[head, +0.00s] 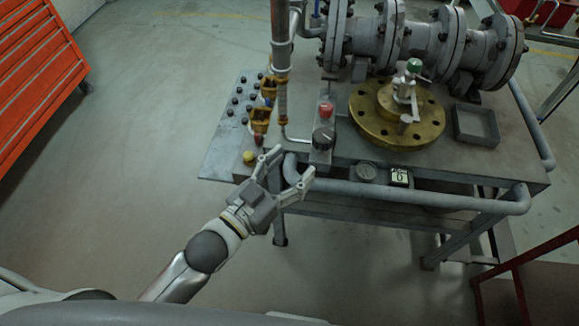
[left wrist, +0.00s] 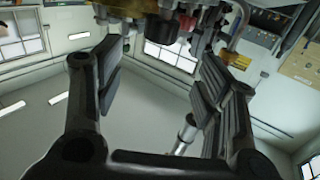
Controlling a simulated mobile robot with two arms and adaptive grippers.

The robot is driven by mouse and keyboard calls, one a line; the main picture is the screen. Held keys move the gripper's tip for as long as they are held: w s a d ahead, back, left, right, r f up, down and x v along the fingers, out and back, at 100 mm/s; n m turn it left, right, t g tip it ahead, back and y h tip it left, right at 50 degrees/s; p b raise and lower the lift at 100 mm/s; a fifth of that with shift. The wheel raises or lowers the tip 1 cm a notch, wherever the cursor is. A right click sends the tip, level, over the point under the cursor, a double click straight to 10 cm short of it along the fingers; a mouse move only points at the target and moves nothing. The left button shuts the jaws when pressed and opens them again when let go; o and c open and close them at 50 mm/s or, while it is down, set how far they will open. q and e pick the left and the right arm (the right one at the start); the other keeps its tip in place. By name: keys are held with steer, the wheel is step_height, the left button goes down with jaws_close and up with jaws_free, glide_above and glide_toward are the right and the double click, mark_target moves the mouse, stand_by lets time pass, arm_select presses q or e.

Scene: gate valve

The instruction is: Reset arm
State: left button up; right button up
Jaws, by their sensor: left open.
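My left gripper (head: 291,170) is open and empty in the head view, in front of the near left edge of the grey workbench (head: 330,172). In the left wrist view its two fingers (left wrist: 162,85) stand apart with nothing between them. A brass flange (head: 370,130) with a green-topped valve fitting (head: 408,82) stands on the bench, right of and beyond the gripper. A control box with a red button (head: 325,111) and a black knob is just beyond the gripper. My right gripper is not in view.
A grey rail (head: 440,204) runs along the bench front, close to my left gripper. Large flanged pipes (head: 420,42) lie at the back. A grey tray (head: 476,125) sits at the right. An orange cabinet (head: 38,75) stands at far left. The floor (head: 140,130) between is clear.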

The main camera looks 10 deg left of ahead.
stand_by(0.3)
arm_select(q)
steer(key=s+a+f+n+g+y, duration=0.35)
steer(key=a+f+g+y, duration=0.2)
steer(key=a+f, duration=0.3)
steer(key=s+a+f+g+y, duration=0.2)
steer(key=s+a+f+g, duration=0.1)
steer(key=s, duration=0.4)
steer(key=s+a+f+g+y, duration=0.2)
steer(key=s+a+g, duration=0.1)
steer(key=s, duration=0.4)
step_height(320, 180, down, 26)
steer(key=s+g+p, duration=0.1)
steer(key=g+p, duration=0.1)
steer(key=s+a+f+p, duration=0.1)
steer(key=s+a+f, duration=0.2)
steer(key=s+f, duration=1)
steer(key=s+g, duration=0.1)
steer(key=s, duration=0.2)
steer(key=shift+s+f, duration=0.35)
